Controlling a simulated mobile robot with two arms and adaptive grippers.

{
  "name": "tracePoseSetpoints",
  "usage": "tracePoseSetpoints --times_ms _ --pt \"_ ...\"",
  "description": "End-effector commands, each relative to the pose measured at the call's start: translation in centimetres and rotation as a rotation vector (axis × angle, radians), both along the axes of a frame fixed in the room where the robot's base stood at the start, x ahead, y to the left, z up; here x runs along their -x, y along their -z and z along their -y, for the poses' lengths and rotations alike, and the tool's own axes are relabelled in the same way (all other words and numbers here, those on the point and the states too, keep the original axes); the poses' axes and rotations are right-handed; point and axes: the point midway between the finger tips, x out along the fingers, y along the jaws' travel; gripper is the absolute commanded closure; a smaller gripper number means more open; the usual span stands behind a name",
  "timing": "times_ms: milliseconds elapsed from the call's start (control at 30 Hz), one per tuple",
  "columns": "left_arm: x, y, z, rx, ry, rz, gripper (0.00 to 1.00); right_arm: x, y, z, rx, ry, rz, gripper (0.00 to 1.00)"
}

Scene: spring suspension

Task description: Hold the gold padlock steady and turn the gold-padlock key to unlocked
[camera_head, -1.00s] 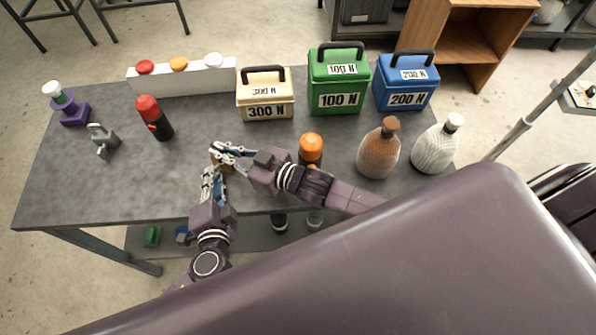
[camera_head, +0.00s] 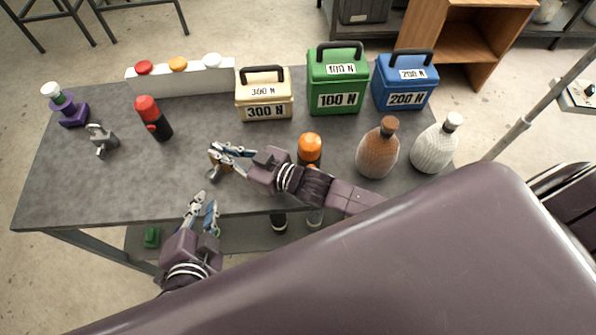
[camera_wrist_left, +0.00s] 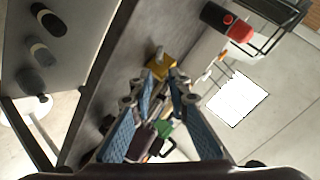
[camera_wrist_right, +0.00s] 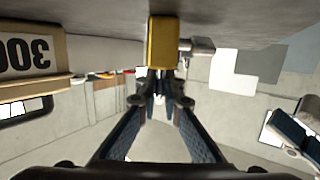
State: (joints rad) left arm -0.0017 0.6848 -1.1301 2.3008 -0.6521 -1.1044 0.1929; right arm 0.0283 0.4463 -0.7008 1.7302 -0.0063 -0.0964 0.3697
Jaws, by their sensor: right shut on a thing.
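The gold padlock (camera_head: 214,160) is near the middle of the table's front part. My right gripper (camera_head: 222,150) is shut on it from the right. In the right wrist view its gold block (camera_wrist_right: 163,42) is between the fingertips (camera_wrist_right: 161,76). My left gripper (camera_head: 207,197) is open and empty at the table's front edge, apart from the padlock and nearer the front. In the left wrist view the gold padlock (camera_wrist_left: 162,67) lies beyond the parted fingertips (camera_wrist_left: 164,80), with a small grey part (camera_wrist_left: 158,53) on it. I cannot make out the key for certain.
A grey padlock-like piece (camera_head: 103,140) and a red-and-black bottle (camera_head: 153,118) stand to the left. The 300 N box (camera_head: 265,98) is behind. An orange-topped bottle (camera_head: 310,147) is beside my right arm. The front left tabletop (camera_head: 100,195) is clear.

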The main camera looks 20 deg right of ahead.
Motion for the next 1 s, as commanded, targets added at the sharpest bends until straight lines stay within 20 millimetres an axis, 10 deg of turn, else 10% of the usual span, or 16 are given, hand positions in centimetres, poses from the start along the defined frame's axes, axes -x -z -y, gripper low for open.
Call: tracePoseSetpoints --times_ms 600,1000 --pt "-2.9 -7.3 8.3 0.067 0.397 0.322 0.84 0.0 0.2 0.1 0.003 0.002 -0.003 1.00" --pt "-1.4 -11.5 13.6 0.096 0.709 0.528 0.84 0.0 0.2 0.1 0.003 0.002 -0.003 1.00"
